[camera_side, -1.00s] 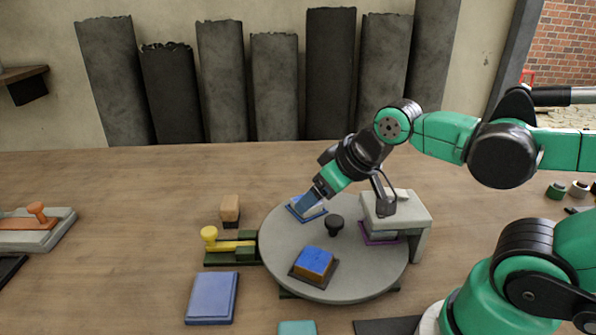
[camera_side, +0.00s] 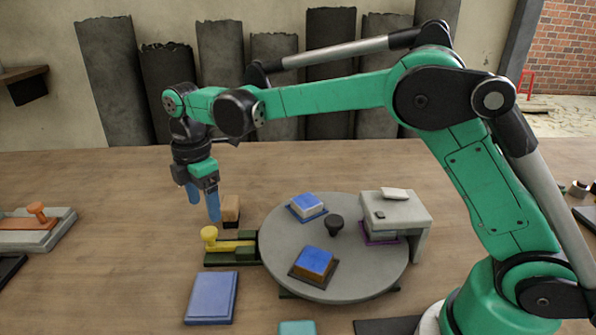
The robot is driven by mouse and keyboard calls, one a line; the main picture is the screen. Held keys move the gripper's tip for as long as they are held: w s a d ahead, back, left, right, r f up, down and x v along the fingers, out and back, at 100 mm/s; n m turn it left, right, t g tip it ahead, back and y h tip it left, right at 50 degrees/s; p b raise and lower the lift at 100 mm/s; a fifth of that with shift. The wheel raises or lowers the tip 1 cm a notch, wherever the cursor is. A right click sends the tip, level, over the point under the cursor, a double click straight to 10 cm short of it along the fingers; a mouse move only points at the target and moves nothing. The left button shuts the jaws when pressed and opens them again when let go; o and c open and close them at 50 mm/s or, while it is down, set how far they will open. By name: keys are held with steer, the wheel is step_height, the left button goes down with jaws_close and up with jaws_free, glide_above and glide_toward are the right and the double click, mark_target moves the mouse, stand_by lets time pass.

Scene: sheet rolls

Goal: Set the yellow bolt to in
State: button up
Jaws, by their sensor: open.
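The yellow bolt (camera_side: 232,245) lies in a dark green base beside the left edge of the round grey turntable (camera_side: 290,275). Its round yellow knob (camera_side: 209,234) stands up at the bolt's left end. The bolt's right end runs into a green block (camera_side: 247,240) next to the turntable's rim. My gripper (camera_side: 203,205) points down with its two blue fingers apart. It is empty, above and slightly behind the knob, and not touching it as far as I can tell.
A small wooden block (camera_side: 231,207) stands close behind the bolt. A blue pad (camera_side: 211,298) lies in front. An orange-handled slide (camera_side: 38,222) lies far left.

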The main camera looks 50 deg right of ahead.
mark_target(209, 231)
steer(key=shift+a+f, duration=0.1)
steer(key=shift+f, duration=2.85)
jaws_close()
